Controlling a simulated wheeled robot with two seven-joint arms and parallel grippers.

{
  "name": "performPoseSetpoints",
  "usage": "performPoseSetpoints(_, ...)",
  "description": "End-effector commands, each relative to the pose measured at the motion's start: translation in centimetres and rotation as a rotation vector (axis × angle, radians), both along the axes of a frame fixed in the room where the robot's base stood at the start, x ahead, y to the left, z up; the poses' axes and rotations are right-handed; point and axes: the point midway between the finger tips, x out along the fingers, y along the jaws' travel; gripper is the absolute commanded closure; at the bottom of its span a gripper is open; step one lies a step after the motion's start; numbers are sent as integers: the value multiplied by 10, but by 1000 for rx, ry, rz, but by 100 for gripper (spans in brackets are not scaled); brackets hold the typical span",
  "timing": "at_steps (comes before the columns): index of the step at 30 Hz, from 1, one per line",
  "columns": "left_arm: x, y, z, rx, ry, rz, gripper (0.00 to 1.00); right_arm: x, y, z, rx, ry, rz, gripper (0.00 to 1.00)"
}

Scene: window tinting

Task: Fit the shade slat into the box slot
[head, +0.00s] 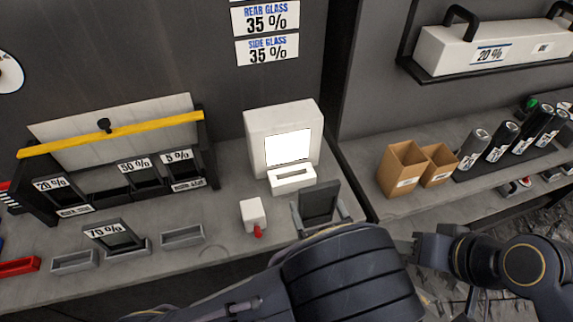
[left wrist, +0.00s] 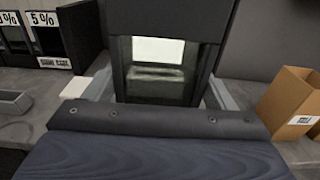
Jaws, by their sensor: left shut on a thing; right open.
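A dark framed shade slat (head: 319,198) stands upright in my left gripper (head: 321,213), which is shut on it in front of the white device. In the left wrist view the slat (left wrist: 155,90) looks see-through, with the device's bright screen showing behind it. A black box (head: 38,200) stands at the left and holds slats marked 20 %, 50 % and 5 %, with a gap between the first two. A 70 % slat (head: 115,236) leans in a small grey tray. My right gripper (head: 430,247) is open and apart from the slat, at the lower right.
The white device (head: 258,135) has a screen and a slotted front block (head: 292,179). A small white block with a red tip (head: 252,214) lies on the counter. Empty grey trays (head: 182,236) stand left. Cardboard boxes (head: 402,170) and several rolls stand right.

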Motion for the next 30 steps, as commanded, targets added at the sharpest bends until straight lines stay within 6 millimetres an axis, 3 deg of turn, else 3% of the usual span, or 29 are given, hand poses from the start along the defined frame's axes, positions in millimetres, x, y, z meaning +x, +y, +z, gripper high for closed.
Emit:
performPoseSetpoints(21,163,54,0,-1,-2,5,45,0,0,5,0,0,0,58)
performPoseSetpoints(23,172,57,0,0,-1,4,45,0,0,5,0,0,0,58)
performPoseSetpoints(24,169,55,-15,3,2,0,45,0,0,-5,0,-1,0,58)
performPoseSetpoints(30,168,55,-26,1,0,1,45,0,0,-11,0,0,0,58)
